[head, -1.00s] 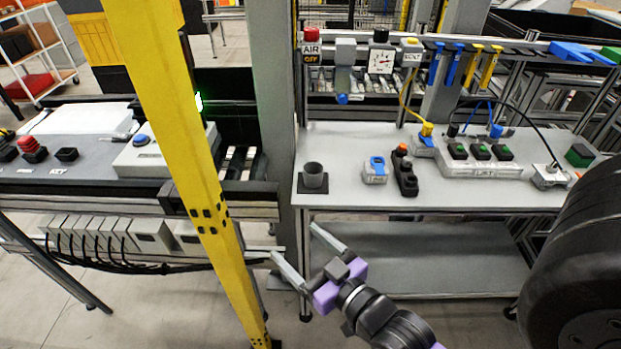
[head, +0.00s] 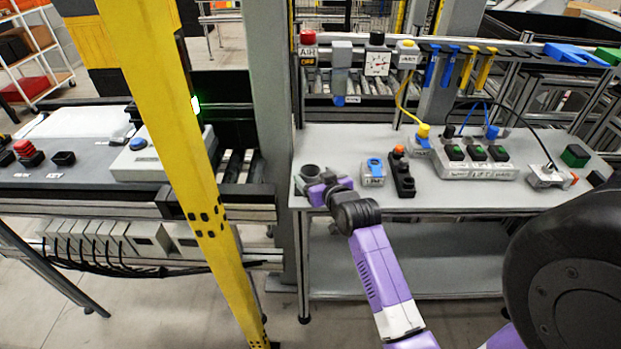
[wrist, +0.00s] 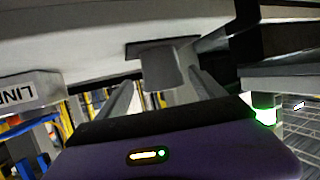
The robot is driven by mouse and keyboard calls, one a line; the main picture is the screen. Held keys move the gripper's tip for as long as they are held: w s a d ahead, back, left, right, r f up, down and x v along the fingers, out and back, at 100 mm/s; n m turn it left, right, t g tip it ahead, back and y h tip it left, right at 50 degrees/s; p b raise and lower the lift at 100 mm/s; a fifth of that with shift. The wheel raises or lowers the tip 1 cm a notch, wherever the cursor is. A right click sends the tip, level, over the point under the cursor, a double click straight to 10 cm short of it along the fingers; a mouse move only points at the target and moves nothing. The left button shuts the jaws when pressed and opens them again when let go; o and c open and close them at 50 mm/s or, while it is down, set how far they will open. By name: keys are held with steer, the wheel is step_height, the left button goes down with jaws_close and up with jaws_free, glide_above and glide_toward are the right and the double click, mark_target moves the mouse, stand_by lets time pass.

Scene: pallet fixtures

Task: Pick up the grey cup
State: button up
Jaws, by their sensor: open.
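The grey cup (head: 310,170) stands on a small dark square pad at the left front corner of the grey workbench (head: 330,143). In the head view my gripper (head: 312,184) is right at the cup and covers its lower part. In the wrist view, which looks upside down, the cup (wrist: 160,70) hangs from the dark pad (wrist: 150,46) ahead of my gripper (wrist: 163,83). One open finger lies to each side of the cup's line. The gripper holds nothing, and I cannot tell whether a finger touches the cup.
Right of the cup are a grey box with a blue switch (head: 373,172) and a dark block with an orange button (head: 401,172). A yellow post (head: 175,130) and a grey upright (head: 263,90) stand to the left. A dark wheel-like shape (head: 570,270) fills the right.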

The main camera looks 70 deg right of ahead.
mark_target(307, 169)
steer(key=x, duration=0.1)
steer(key=p+x, duration=0.1)
steer(key=x, duration=0.2)
steer(key=shift+w+r, duration=0.35)
steer(key=shift+w+d+f, duration=0.25)
steer(key=shift+w+d, duration=0.1)
steer(key=c, duration=1.4)
steer(key=shift+r, duration=0.1)
